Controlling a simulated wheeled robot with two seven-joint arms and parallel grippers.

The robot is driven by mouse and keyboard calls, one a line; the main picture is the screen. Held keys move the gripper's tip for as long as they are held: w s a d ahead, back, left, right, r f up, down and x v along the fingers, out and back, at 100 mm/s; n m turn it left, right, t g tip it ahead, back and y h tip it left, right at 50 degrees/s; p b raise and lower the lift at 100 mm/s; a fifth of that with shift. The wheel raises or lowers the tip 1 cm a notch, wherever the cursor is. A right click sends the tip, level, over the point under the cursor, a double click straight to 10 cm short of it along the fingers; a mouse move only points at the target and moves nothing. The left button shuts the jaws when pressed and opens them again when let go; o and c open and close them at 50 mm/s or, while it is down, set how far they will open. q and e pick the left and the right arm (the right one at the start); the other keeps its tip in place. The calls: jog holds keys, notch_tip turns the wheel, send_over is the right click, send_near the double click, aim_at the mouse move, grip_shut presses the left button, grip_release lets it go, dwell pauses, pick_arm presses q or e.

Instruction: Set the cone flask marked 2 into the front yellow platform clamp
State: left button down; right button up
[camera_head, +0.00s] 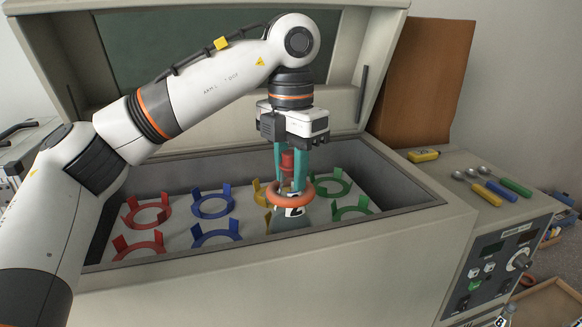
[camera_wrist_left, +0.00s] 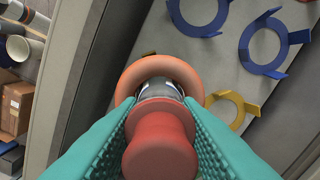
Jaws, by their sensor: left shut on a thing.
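My left gripper (camera_head: 291,180) is shut on the neck of the cone flask marked 2 (camera_head: 291,218), just below its red stopper (camera_head: 287,160). An orange ring sits around the flask's upper part. The flask is upright inside the open box, over the front of the yellow column. The front yellow platform clamp (camera_head: 268,221) is mostly hidden behind the flask, and I cannot tell whether the base touches it. In the left wrist view, the stopper (camera_wrist_left: 160,150) and ring (camera_wrist_left: 135,76) cover the flask's body, with a yellow clamp (camera_wrist_left: 238,122) beside them. My right gripper is not in view.
Red (camera_head: 146,212), blue (camera_head: 211,203) and green clamps (camera_head: 352,210) stand empty on the platform. The box walls (camera_head: 400,190) surround them, with the raised lid behind. Spoons with coloured handles (camera_head: 487,193) lie on the right ledge. Another flask (camera_head: 504,317) shows at the lower right.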

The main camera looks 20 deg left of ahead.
aim_at(291, 152)
pick_arm(q)
jog(key=shift+c, duration=2)
grip_release()
notch_tip(291, 152, up, 2)
jog(key=shift+r+p, duration=0.2)
jog(key=shift+p, duration=0.85)
jog(key=shift+r+p, duration=0.85)
jog(key=shift+r, duration=2.5)
